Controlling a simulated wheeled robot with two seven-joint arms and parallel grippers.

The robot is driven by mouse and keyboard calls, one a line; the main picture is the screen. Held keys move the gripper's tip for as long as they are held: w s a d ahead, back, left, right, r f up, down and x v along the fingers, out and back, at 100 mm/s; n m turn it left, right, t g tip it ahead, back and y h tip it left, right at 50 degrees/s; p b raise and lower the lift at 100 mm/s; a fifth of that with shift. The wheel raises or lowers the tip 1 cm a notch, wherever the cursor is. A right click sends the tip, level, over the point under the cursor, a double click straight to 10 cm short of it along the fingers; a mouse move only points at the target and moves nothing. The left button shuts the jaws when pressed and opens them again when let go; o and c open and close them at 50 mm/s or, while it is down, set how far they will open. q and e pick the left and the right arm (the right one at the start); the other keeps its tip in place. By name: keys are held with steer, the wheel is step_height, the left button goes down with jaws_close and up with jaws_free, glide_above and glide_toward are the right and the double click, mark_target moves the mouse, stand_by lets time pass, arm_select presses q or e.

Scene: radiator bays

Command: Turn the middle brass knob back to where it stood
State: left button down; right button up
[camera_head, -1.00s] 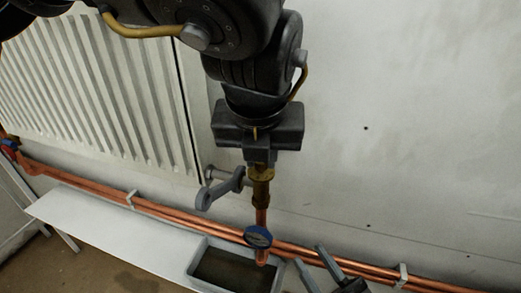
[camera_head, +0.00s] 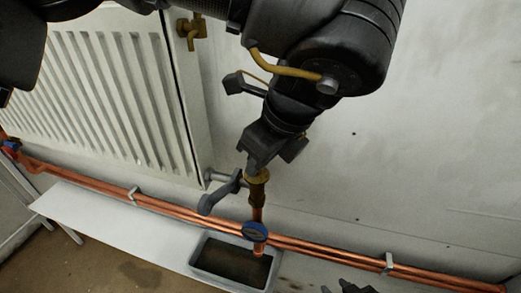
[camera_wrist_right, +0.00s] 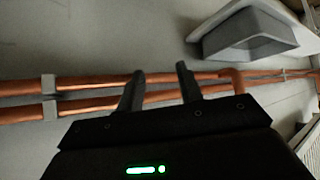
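A brass valve (camera_head: 258,187) stands on a short upright copper pipe beside the radiator's lower right corner. My left gripper (camera_head: 254,166) reaches down onto its top and hides the knob there. It sits tilted, and its fingertips are too covered to tell whether they grip. My right gripper (camera_head: 336,287) shows only partly at the bottom edge, right of the tray. In the right wrist view its fingers (camera_wrist_right: 158,76) are apart with nothing between them, before the copper pipes.
A grey tray (camera_head: 273,273) lies beneath. Copper pipes (camera_head: 330,253) run along the wall with clips. The wall at right is clear.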

arm_select(q)
steer(key=n+g+p, duration=0.1)
steer(key=n+p, duration=0.1)
steer(key=n, duration=0.1)
steer(key=shift+w+d+n+y, duration=0.1)
steer(key=shift+n+y, duration=0.2)
steer(key=shift+n+g+p, duration=0.3)
steer(key=shift+n, duration=0.4)
arm_select(e)
steer(key=s+d+f+m+g+h, duration=0.1)
steer(key=s+d+f+g+h, duration=0.1)
steer(key=s+d+f+g, duration=0.3)
steer(key=shift+s+f+g, duration=0.4)
steer(key=shift+s+f, duration=0.15)
steer(key=shift+s, duration=0.5)
steer(key=shift+d, duration=0.1)
arm_select(q)
steer(key=c, duration=1.3)
jaws_free()
